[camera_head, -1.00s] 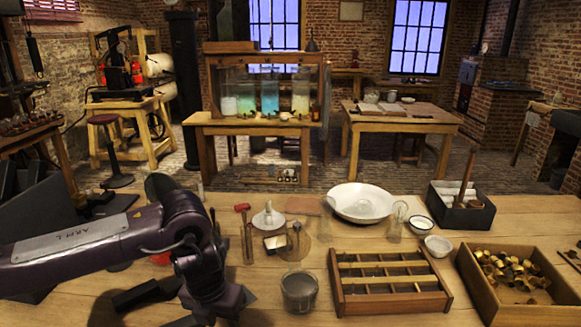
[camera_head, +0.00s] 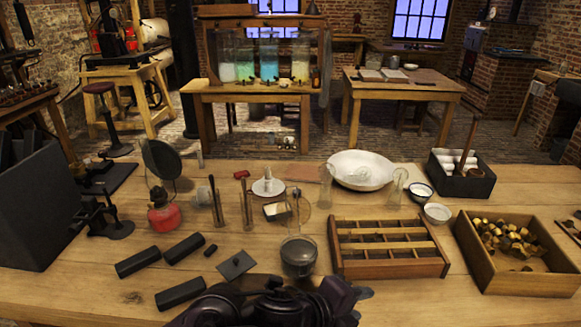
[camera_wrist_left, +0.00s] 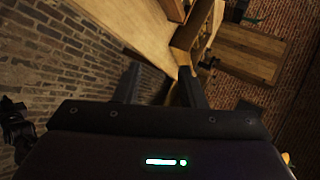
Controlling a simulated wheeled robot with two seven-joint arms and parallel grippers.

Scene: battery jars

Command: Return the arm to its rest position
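My left arm (camera_head: 270,305) is folded low at the bottom middle of the head view, over the table's front edge. In the left wrist view my left gripper (camera_wrist_left: 160,82) has its two dark fingers apart with nothing between them. It points past a wooden edge and brick. The arm touches no object that I can see. A glass jar (camera_head: 298,257) with a dark look inside stands upright on the table just beyond the arm. My right gripper is not in view.
The table (camera_head: 80,290) holds dark blocks (camera_head: 184,248), a dark square plate (camera_head: 236,264), a red lamp (camera_head: 165,213), a compartmented wooden tray (camera_head: 390,272), a crate of brass pieces (camera_head: 535,280) and a white basin (camera_head: 362,170).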

